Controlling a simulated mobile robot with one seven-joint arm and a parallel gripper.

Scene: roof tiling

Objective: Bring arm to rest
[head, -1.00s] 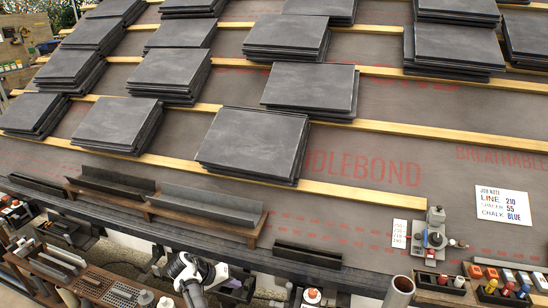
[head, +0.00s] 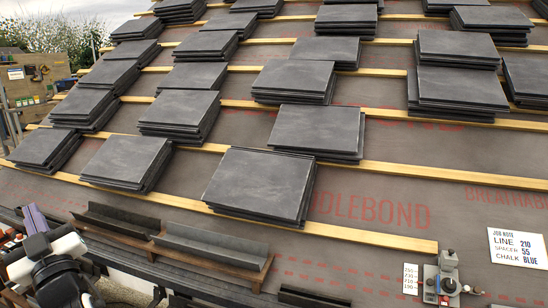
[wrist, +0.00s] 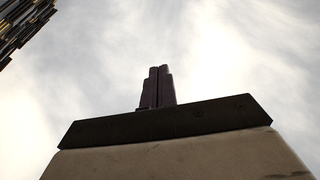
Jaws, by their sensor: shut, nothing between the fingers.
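My arm shows in the lower left corner of the head view, with white and black links. My gripper (wrist: 157,72) points up against a cloudy sky in the wrist view. Its two dark fingers are together with nothing between them. In the head view a purple part at the end of my arm, which looks like my gripper (head: 35,219), stands up at the left edge. It is apart from the slates and holds nothing.
Several stacks of dark slates (head: 261,186) lie along wooden battens (head: 350,231) on the roof. Metal channels (head: 208,254) lie on a wooden rail near my arm. A gauge device (head: 446,276) and a job note (head: 519,248) are at the lower right. A pegboard (head: 30,82) stands at far left.

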